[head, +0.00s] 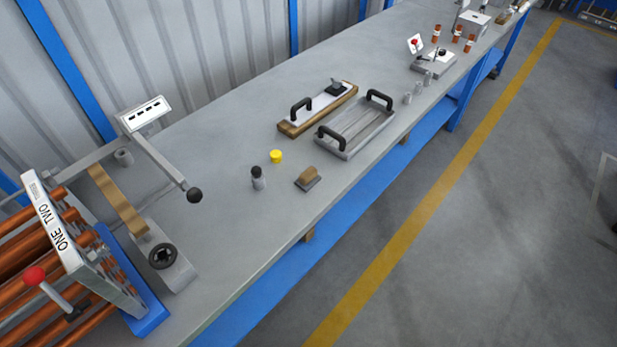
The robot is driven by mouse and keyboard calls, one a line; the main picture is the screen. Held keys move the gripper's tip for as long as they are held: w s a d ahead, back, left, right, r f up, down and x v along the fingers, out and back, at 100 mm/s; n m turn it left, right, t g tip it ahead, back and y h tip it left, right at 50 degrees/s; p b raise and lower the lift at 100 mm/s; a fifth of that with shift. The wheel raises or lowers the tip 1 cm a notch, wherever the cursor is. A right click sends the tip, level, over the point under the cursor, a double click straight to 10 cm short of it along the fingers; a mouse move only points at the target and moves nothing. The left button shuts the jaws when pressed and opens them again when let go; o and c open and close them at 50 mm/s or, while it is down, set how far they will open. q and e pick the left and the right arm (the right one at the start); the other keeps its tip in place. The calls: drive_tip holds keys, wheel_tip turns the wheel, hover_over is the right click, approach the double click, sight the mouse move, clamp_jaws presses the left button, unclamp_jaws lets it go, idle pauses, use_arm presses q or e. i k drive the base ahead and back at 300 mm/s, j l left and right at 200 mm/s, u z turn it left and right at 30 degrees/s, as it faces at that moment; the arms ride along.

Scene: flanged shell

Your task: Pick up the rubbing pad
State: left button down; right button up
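A small block with a tan top and a dark grey base (308,179), which looks like the rubbing pad, lies flat on the grey workbench (222,150). It is near the bench's front edge, in the middle of the head view, and nothing covers it. Neither of my grippers shows in the head view.
Close to the pad stand a grey cylinder with a black top (258,177) and a yellow cap (276,156). Behind are a metal tray with black handles (357,130) and a wood-edged board (317,108). A machine with copper rods (35,262) fills the left.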

sight(307, 180)
drive_tip(key=u, duration=2.75)
drive_tip(key=z, duration=2.75)
drive_tip(key=l+u, duration=0.15)
drive_tip(key=u, duration=1.1)
drive_tip(key=l+u, duration=0.3)
drive_tip(key=l, duration=0.15)
drive_tip(key=k+l+u, duration=0.1)
drive_tip(key=l+u, duration=0.15)
drive_tip(key=l, duration=0.2)
drive_tip(key=k+l+u, duration=0.1)
drive_tip(key=l+u, duration=0.2)
drive_tip(key=l, duration=0.15)
drive_tip(key=k+l+u, duration=0.15)
drive_tip(key=l+u, duration=0.15)
drive_tip(key=k+l+u, duration=0.3)
drive_tip(key=l, duration=0.2)
drive_tip(key=i, duration=0.1)
